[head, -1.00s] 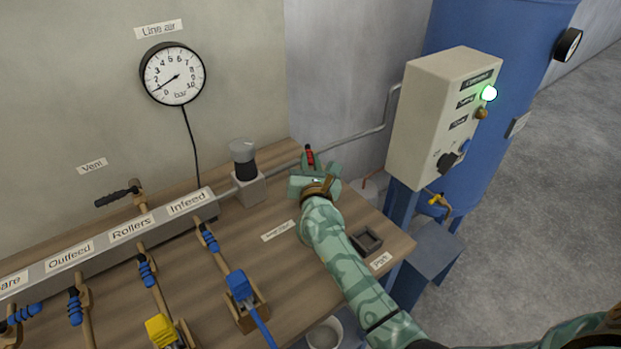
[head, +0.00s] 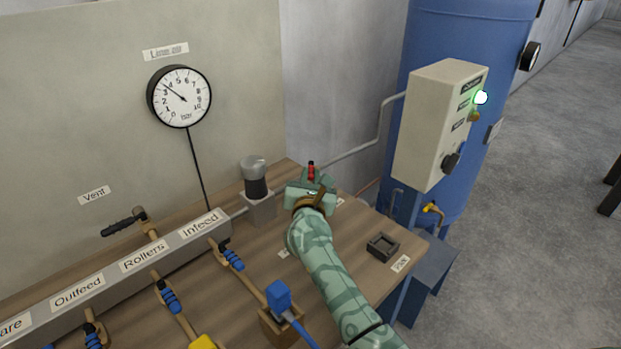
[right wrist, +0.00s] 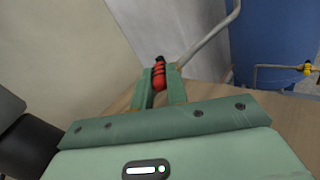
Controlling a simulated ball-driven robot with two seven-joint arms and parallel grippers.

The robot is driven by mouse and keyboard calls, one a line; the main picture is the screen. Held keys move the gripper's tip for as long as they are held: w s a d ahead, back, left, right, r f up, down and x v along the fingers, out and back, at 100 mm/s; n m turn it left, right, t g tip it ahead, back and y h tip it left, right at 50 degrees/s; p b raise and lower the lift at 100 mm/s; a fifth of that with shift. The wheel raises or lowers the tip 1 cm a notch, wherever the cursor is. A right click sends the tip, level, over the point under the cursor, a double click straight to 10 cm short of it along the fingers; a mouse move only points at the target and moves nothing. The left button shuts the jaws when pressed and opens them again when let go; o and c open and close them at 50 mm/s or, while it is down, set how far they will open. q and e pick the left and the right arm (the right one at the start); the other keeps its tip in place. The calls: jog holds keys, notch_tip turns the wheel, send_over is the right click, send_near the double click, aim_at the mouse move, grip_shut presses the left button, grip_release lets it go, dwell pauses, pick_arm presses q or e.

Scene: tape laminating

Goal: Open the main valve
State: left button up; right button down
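The main valve's red handle (head: 311,169) stands up at the back right of the wooden bench, at the line's pipe. My right gripper (head: 311,180) reaches it from the front and hides most of the valve body. In the right wrist view the red ribbed handle (right wrist: 159,78) sits between the two green fingers of my right gripper (right wrist: 160,71), which close on both its sides. The line air gauge (head: 180,97) on the wall reads about 3 bar. My left gripper is not in view.
A grey block with a dark, clear-topped cylinder (head: 255,180) stands left of the gripper. The labelled manifold (head: 130,268) with blue-handled valves runs along the left. A small dark tray (head: 382,246) lies right of my arm. A control box (head: 436,125) with a lit green lamp and a blue tank (head: 465,45) stand right.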

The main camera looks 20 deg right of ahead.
aim_at(310, 180)
jog(key=c, duration=1.4)
grip_release()
jog(key=p+v, duration=0.1)
jog(key=v, duration=0.6)
jog(key=shift+p, duration=0.4)
jog(key=shift+s+a, duration=0.2)
jog(key=shift+c, duration=0.3)
